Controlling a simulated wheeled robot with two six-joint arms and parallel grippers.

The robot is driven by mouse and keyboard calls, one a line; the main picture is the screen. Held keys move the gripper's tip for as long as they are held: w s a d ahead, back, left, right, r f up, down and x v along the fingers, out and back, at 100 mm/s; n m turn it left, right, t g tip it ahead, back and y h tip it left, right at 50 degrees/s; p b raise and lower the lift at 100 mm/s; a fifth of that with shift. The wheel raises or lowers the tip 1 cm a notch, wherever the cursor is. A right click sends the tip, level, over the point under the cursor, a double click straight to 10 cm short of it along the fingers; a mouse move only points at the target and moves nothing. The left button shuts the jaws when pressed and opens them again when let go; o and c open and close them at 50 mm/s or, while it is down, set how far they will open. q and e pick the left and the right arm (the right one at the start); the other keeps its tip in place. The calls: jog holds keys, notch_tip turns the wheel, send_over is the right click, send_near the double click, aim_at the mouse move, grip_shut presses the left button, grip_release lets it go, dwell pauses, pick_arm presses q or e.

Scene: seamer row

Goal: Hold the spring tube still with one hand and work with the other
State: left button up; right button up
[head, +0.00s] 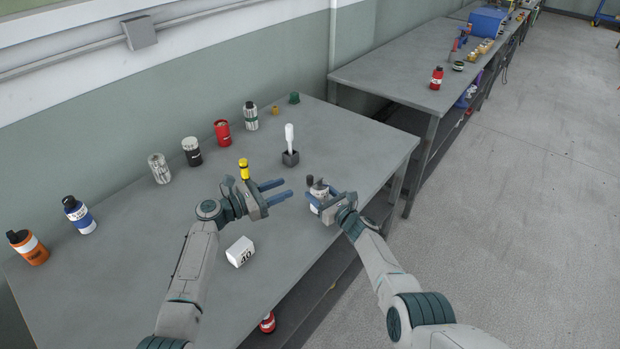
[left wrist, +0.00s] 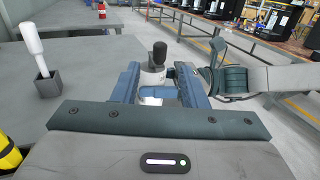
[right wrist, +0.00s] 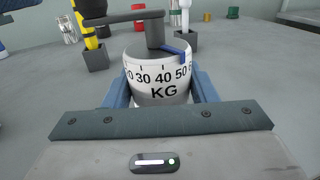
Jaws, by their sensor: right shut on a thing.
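The spring tube (right wrist: 158,92), a white cylinder with a black kilogram scale, stands upright between the fingers of my right gripper (right wrist: 160,95), which is shut on it. A grey crank (right wrist: 155,32) with a dark knob (left wrist: 160,53) sits at its top. In the head view the tube (head: 316,196) is near the bench's front edge, partly hidden by the right fingers. My left gripper (head: 287,189) is open and empty, just left of the tube, its fingers pointing toward it. In the left wrist view the tube (left wrist: 152,78) shows beyond the open fingers.
A white-handled tool (head: 289,135) stands in a dark block (head: 290,157) behind. A white box marked 40 (head: 240,251) lies nearer. Several canisters, including a red one (head: 222,132), line the back. The bench's right part is clear.

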aim_at(310, 176)
pick_arm(q)
jog(key=x, duration=1)
